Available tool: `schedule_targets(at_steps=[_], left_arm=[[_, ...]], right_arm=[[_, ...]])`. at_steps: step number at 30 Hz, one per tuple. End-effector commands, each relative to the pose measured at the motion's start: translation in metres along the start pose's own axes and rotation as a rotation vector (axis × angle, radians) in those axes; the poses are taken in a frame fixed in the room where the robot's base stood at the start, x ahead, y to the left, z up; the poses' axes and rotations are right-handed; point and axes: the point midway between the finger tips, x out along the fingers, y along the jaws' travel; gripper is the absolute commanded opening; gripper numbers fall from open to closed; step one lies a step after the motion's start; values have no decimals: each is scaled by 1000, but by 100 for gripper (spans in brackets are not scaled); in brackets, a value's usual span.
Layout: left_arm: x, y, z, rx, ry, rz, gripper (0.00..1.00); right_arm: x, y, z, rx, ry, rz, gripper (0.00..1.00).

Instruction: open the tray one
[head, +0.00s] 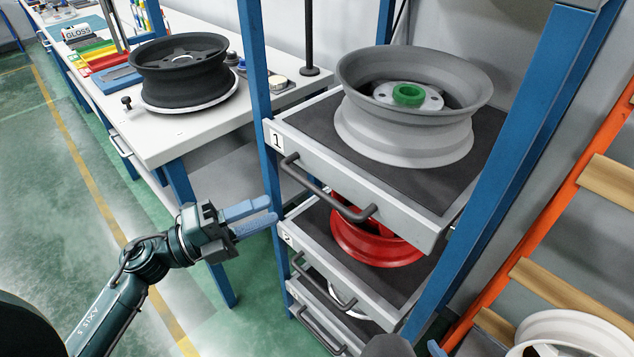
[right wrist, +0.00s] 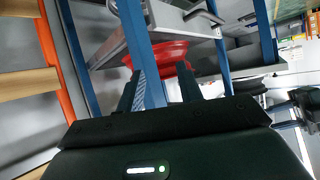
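Tray one (head: 375,205) is the top tray of the blue rack, marked with a "1" label. It has a dark bar handle (head: 325,190) along its front and carries a grey wheel rim (head: 410,105) with a green centre piece. Its front roughly lines up with the trays below. My left gripper (head: 273,209) is left of the rack, below and left of the handle, apart from it and empty. Its blue fingers look parted. My right gripper (right wrist: 160,75) is open and empty in the right wrist view, with a red wheel (right wrist: 160,57) beyond its fingers.
Tray two (head: 345,255) below holds a red wheel (head: 375,240); another tray (head: 325,310) is under it. Blue rack posts (head: 258,100) flank the trays. A white table (head: 170,130) with a black wheel (head: 180,68) stands left. An orange rack (head: 550,220) is right. The left floor is clear.

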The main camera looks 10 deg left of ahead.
Motion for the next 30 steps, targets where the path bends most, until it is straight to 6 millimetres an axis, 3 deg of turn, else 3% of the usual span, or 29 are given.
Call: schedule_targets(at_steps=[9, 15, 27, 30], left_arm=[[69, -4, 1, -3, -2, -5, 34], [94, -2, 1, -3, -3, -3, 34], [102, 0, 0, -2, -2, -1, 34], [102, 0, 0, -2, -2, -1, 28]], right_arm=[[-6, 5, -4, -15, -26, 16, 36], [-6, 10, -5, -4, -34, 34, 36], [-4, 10, -3, 2, -39, 35, 36], [-4, 10, -3, 2, -38, 35, 36]])
